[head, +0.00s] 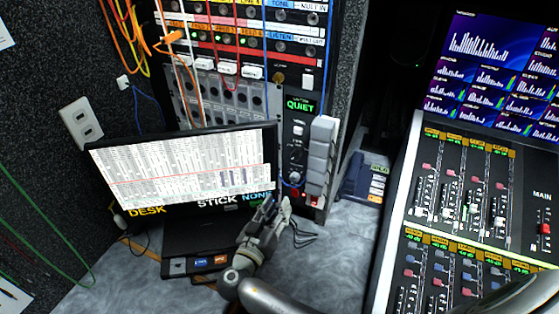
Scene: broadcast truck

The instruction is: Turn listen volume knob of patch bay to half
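The patch bay (245,50) fills the rack at the upper middle, with labelled rows, jacks and cables. On its narrow right-hand panel a green display (300,105) reads QUIET. My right gripper (277,204) is below that panel, by the lower right corner of the laptop screen. Its two fingers point up and stand apart, with nothing visible between them. It is apart from the knob. My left gripper is not in view.
An open laptop (180,168) stands left of the gripper. A grey upright block (320,155) stands just right of the knob panel. A blue-grey box (366,178) and a mixing console (470,190) are farther right. Bare grey desk (335,250) lies between gripper and console.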

